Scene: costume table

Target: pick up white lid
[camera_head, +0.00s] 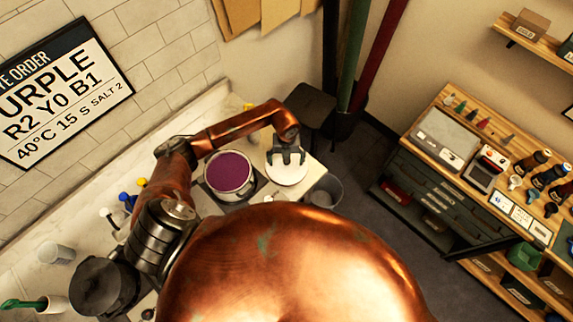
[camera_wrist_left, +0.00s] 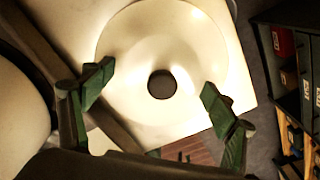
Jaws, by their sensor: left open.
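The white lid (camera_head: 284,177) is a round disc lying on the right end of the counter, just right of a pot of purple liquid. My left gripper (camera_head: 288,156) is over the lid and hides part of it. In the left wrist view the lid (camera_wrist_left: 190,38) fills the upper middle, with a dark round knob (camera_wrist_left: 161,84) at its centre. My left gripper (camera_wrist_left: 157,80) is open there, its green-padded fingers to either side of the knob. I cannot tell whether they touch the lid. My right gripper is not in view.
The pot with purple liquid (camera_head: 229,171) stands close left of the lid. A grey bin (camera_head: 325,190) is off the counter's right end. Bottles, a cup (camera_head: 56,253) and a dark pot (camera_head: 100,285) sit further left. A wooden-topped cabinet (camera_head: 440,205) stands across the floor.

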